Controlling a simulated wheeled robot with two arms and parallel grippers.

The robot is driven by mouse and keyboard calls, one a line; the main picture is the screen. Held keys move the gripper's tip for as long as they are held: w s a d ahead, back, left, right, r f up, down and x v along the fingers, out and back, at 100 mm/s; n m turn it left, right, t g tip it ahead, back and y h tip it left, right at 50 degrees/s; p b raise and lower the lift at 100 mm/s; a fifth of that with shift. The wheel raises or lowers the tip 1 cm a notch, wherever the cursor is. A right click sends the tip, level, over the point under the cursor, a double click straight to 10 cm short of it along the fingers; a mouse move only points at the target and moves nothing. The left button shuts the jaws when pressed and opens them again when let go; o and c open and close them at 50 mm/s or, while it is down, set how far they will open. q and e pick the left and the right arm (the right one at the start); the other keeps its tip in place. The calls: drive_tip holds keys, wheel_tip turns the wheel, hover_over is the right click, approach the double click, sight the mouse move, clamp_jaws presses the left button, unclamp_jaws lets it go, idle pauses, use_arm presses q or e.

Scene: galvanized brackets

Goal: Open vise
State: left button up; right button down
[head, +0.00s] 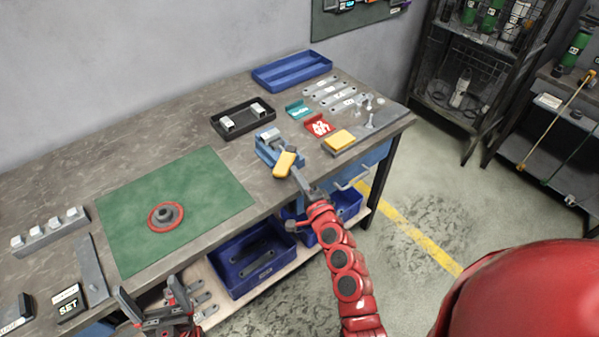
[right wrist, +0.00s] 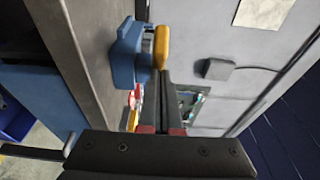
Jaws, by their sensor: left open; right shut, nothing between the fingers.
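The blue vise (head: 267,152) is at the front edge of the bench, with a grey piece (head: 270,134) at its jaws. Its yellow handle (head: 284,164) sticks out at the front. My right gripper (head: 296,174) is shut and empty, its tips close to the handle. In the right wrist view the shut fingers (right wrist: 168,78) point at the yellow handle (right wrist: 161,46), beside the blue vise body (right wrist: 128,58). I cannot tell whether they touch it. My left gripper (head: 148,291) is open and empty at the front edge, below the green mat.
The green mat (head: 215,180) carries a red-rimmed round part (head: 166,216). A black tray (head: 222,130), blue tray (head: 292,72), red holder (head: 318,126) and yellow block (head: 339,140) surround the vise. Blue bins (head: 240,285) stand on the shelf below.

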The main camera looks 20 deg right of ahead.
sight(275, 175)
drive_tip(key=shift+w+a+r+m+h+p, duration=0.15)
drive_tip(key=shift+a+m+h+p, duration=0.4)
drive_tip(key=shift+h+p, duration=0.35)
drive_tip(key=shift+w+a+r+m+h+p, duration=0.1)
drive_tip(key=shift+a+m+h+p, duration=0.45)
drive_tip(key=shift+h+p, duration=0.35)
drive_tip(key=shift+w+a+m+h+p, duration=0.1)
drive_tip(key=shift+a+m+h+p, duration=0.25)
drive_tip(key=shift+h, duration=0.25)
drive_tip(key=shift+w+a+f+m+h, duration=0.15)
drive_tip(key=shift+a+m+h, duration=0.15)
drive_tip(key=shift+h, duration=0.2)
drive_tip(key=shift+w+a+f+m+g+h, duration=0.15)
drive_tip(key=shift+a+m+h, duration=0.1)
drive_tip(key=shift+m+h, duration=0.2)
drive_tip(key=shift+w+a+r+m+g+h, duration=0.1)
drive_tip(key=shift+w+a+m+g+h, duration=0.15)
drive_tip(key=shift+h, duration=0.3)
drive_tip(key=shift+w+a+f+m+g+h+b, duration=0.1)
drive_tip(key=shift+w+a+m+g+h+b, duration=0.1)
drive_tip(key=shift+m+h, duration=0.3)
drive_tip(key=shift+w+a+f+m+g+h+b, duration=0.15)
drive_tip(key=shift+a+m+h, duration=0.1)
drive_tip(key=shift+h, duration=0.35)
drive_tip(key=shift+r, duration=0.2)
drive_tip(key=shift+m+h, duration=0.3)
drive_tip(key=shift+h, duration=0.1)
